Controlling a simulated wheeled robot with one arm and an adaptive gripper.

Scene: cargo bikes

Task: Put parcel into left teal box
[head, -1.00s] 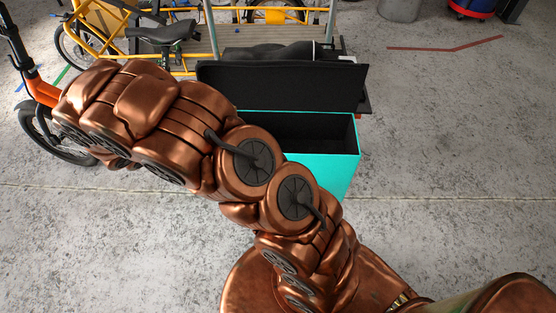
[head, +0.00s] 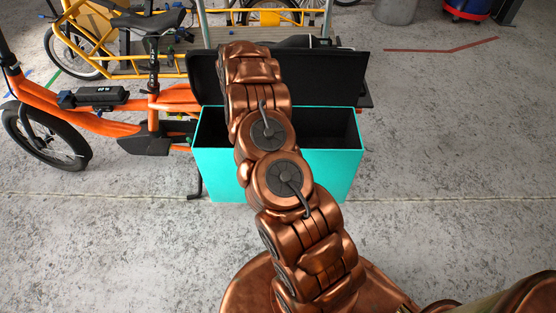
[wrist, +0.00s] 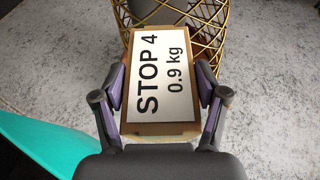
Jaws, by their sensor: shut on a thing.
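My gripper (wrist: 161,84) is shut on the parcel (wrist: 160,125), with a finger pad on each side. The parcel is a brown cardboard block with a white label reading "STOP 4 0.9 kg". A teal box (head: 335,178) with a dark inside and a raised black lid stands on the orange cargo bike in the head view. My arm reaches across the box, and the gripper and parcel are not visible there. A teal surface (wrist: 42,145) shows at the lower left of the wrist view, beside the gripper.
The orange bike (head: 125,127) is left of the box. A yellow bike (head: 80,50) with a rack stands behind it. A golden wire structure (wrist: 190,20) is just beyond the parcel in the wrist view. Grey floor (head: 450,160) is clear at the right.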

